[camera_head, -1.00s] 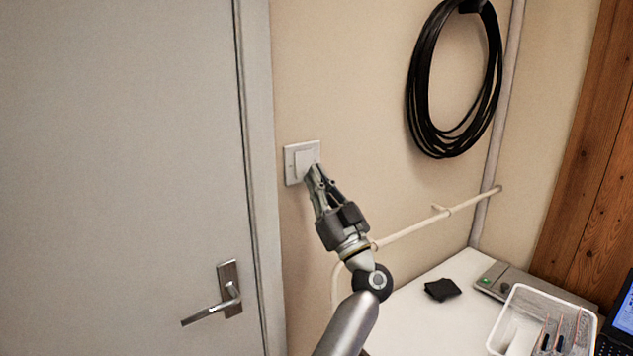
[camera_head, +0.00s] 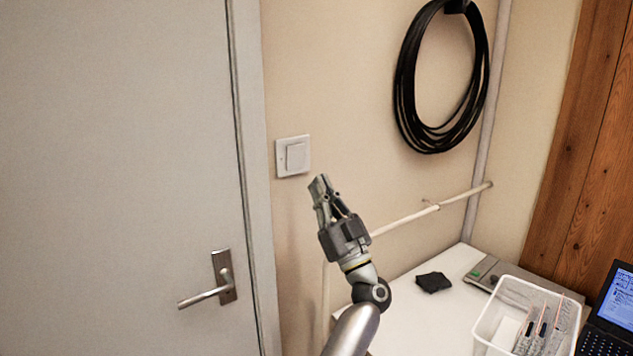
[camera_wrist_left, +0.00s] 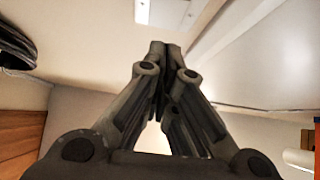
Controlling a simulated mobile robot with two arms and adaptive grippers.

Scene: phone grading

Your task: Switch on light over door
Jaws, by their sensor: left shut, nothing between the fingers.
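A white square light switch (camera_head: 293,156) is on the beige wall, just right of the door frame. Its rocker looks uncovered and nothing touches it. In the left wrist view the switch (camera_wrist_left: 166,12) shows partly at the top edge, beyond the fingertips. My left gripper (camera_head: 320,184) is shut and empty, a little below and right of the switch, apart from it. The shut fingertips also show in the left wrist view (camera_wrist_left: 158,48). The grey door (camera_head: 120,150) is closed, with a lever handle (camera_head: 215,287). No lamp over the door is in view.
A coil of black cable (camera_head: 404,85) hangs on the wall at upper right. A pale pipe (camera_head: 410,217) runs along the wall. A white table (camera_head: 405,312) holds a black cloth (camera_head: 433,282), a clear bin (camera_head: 483,335) and a laptop (camera_head: 612,310).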

